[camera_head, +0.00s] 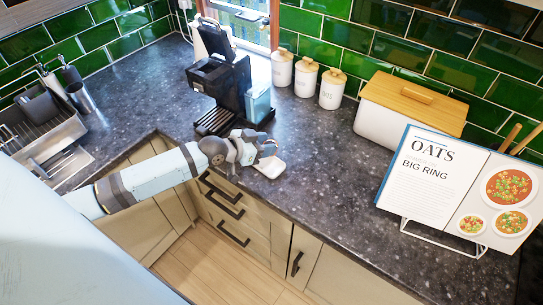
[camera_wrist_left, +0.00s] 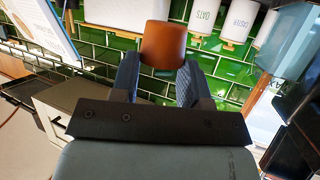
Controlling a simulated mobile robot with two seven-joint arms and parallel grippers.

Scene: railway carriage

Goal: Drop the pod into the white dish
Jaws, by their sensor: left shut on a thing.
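My left gripper (camera_head: 266,149) is above the counter, just over the white dish (camera_head: 269,168). The dish is small and sits near the counter's front edge, partly hidden by the gripper. In the left wrist view, the two dark fingers (camera_wrist_left: 159,72) are shut on a brown pod (camera_wrist_left: 163,44), held between their tips. The pod is hard to make out in the head view. The white dish cannot be made out in the left wrist view. My right gripper is not in view.
A black coffee machine (camera_head: 222,88) stands behind the gripper. Three white canisters (camera_head: 306,78), a bread bin (camera_head: 410,108) and a recipe book on a stand (camera_head: 432,177) are farther right. A dish rack (camera_head: 40,125) is at left. The counter right of the dish is clear.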

